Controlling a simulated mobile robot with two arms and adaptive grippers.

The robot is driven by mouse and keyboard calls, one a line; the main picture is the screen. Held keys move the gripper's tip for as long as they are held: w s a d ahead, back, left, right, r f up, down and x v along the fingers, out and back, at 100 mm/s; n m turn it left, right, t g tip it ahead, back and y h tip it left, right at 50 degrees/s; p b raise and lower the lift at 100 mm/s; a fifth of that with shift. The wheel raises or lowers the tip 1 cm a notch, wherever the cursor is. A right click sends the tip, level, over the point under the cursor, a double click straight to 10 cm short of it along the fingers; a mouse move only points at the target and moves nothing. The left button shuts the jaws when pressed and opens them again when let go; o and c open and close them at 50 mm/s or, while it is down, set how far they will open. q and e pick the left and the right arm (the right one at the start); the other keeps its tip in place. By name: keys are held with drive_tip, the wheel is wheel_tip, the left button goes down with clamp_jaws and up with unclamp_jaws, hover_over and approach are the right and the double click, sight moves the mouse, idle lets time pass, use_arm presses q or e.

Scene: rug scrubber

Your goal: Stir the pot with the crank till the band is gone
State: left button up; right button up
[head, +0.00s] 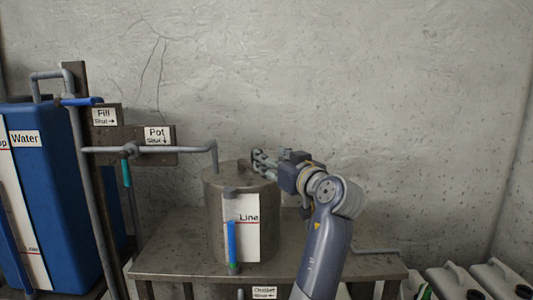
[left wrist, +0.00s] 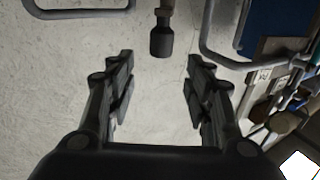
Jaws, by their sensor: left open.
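The steel pot (head: 215,220) stands on the metal table, with a white "Line" plate (head: 252,240) and a blue gauge strip (head: 231,240) on its front. My left gripper (head: 258,162) is at the pot's top right side, its arm coming up from the lower middle. In the left wrist view its jaws (left wrist: 160,90) are open and empty. A dark grip on a stem (left wrist: 161,42), which looks like the crank's handle, lies ahead of the gap between the fingers, apart from both. The rest of the crank is hidden behind the gripper. I cannot make out a band. My right gripper is not in view.
The blue Water tank (head: 50,190) stands at the left. A pipe (head: 185,150) with "Fill" and "Pot" signs reaches over the pot. The table (head: 175,255) has bare room left of the pot. White jugs (head: 455,282) stand at the lower right.

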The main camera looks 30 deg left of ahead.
use_arm(q)
drive_tip(key=p+x, duration=0.2)
drive_tip(key=x, duration=0.6)
drive_tip(key=shift+w+a, duration=0.1)
drive_tip(key=shift+a, duration=0.15)
drive_tip(key=shift+w+a, duration=0.15)
drive_tip(key=shift+a, duration=0.1)
clamp_jaws()
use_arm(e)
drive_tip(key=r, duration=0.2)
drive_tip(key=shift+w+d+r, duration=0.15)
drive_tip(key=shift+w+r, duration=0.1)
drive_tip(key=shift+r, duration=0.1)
